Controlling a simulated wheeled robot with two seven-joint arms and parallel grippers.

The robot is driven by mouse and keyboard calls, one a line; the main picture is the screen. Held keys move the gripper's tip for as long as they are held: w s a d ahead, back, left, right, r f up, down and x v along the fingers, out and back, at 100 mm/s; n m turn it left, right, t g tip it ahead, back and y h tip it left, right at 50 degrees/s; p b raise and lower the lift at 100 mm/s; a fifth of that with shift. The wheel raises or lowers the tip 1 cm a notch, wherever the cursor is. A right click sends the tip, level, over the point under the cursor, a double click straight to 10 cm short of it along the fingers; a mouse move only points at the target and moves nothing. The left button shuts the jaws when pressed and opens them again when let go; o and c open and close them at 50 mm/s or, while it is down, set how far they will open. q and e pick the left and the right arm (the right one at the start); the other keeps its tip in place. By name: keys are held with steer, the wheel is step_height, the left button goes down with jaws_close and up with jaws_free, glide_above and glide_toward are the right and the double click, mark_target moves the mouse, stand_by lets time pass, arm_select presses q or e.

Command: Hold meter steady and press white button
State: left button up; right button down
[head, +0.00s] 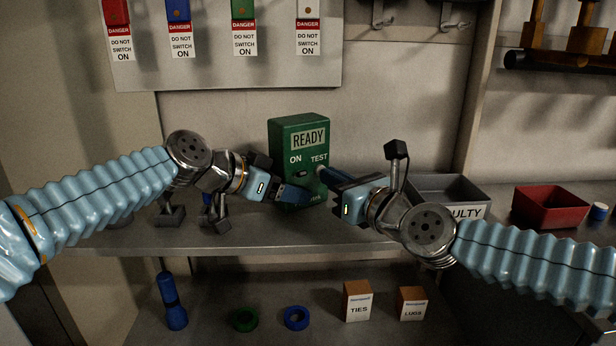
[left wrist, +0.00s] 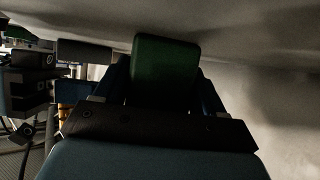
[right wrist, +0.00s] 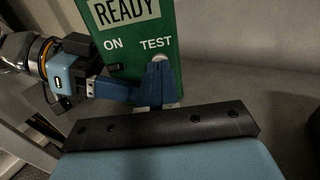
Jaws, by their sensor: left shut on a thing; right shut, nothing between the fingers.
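The meter is a green box (head: 285,135) standing upright on the shelf, with a READY display and ON and TEST labels on its face. My left gripper (head: 297,197) is shut on its lower part, with one finger across the front. In the left wrist view the green box (left wrist: 165,70) sits between the two fingers. My right gripper (head: 325,173) is shut and empty, its tips at the face just below the TEST label. In the right wrist view the closed tips (right wrist: 158,65) cover most of the white button (head: 320,169); whether they touch or press it I cannot tell.
A grey bin (head: 455,185) marked FAULTY and a red bin (head: 553,205) stand to the right on the shelf. Danger tags hang on the board above. The lower shelf holds a blue torch (head: 171,300), tape rolls and two small boxes.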

steer(key=shift+x, duration=0.75)
stand_by(1.2)
steer(key=shift+s+d+f, duration=0.1)
steer(key=shift+s+d, duration=0.3)
steer(key=shift+s, duration=0.1)
steer(key=shift+v, duration=2.9)
steer(key=shift+a, duration=0.1)
arm_select(q)
steer(key=o, duration=0.8)
steer(key=shift+o, duration=0.2)
